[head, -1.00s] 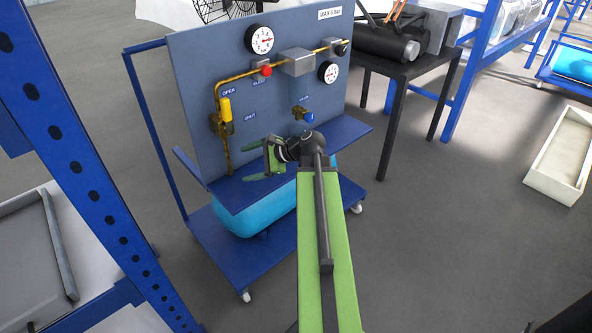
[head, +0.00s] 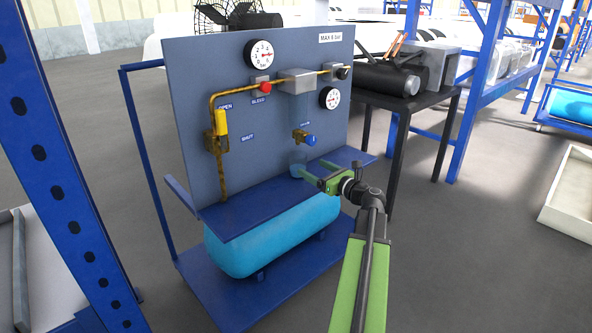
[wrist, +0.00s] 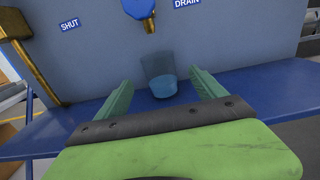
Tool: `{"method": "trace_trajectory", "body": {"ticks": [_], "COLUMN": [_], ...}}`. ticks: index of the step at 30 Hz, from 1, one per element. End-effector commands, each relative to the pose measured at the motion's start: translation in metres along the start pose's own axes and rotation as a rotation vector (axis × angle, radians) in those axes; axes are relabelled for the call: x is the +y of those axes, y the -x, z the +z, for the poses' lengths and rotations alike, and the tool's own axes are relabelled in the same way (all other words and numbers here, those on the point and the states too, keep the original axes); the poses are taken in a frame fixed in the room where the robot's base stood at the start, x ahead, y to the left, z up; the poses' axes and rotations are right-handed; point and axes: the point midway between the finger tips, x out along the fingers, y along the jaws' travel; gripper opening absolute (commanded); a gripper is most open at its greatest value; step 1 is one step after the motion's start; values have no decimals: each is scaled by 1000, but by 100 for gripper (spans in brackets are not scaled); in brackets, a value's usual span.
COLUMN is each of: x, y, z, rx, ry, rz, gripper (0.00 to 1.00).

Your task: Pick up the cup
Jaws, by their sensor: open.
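The cup (wrist: 159,75) is a clear, bluish tumbler with what looks like blue liquid low inside. It stands upright on the blue shelf of the panel cart, below the drain valve (wrist: 140,8). In the head view the cup (head: 298,166) is small, at the tips of my gripper (head: 318,177). In the wrist view my gripper (wrist: 160,98) is open, with one green finger on each side in front of the cup. The cup appears centred between the fingers and a little beyond their tips. I see no contact.
The blue shelf (head: 250,220) has an upright grey panel (head: 190,110) behind the cup. A yellow-handled valve (head: 220,125) and brass pipe are at the left. A blue tank (head: 265,240) lies below. A black table (head: 440,105) stands at the right.

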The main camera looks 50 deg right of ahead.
Motion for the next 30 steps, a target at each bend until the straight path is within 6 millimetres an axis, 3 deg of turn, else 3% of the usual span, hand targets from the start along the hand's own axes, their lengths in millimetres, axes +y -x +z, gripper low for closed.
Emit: {"method": "trace_trajectory", "body": {"ticks": [3, 14, 21, 28, 30], "x": [-1, 0, 0, 1, 1], "y": [-25, -43, -84, -87, -87], "z": [0, 0, 1, 1, 1], "rx": [0, 1, 1, 1, 1], "ry": [1, 1, 1, 1, 1], "rz": [2, 1, 2, -1, -1], "gripper": [80, 80, 80, 80, 73]}}
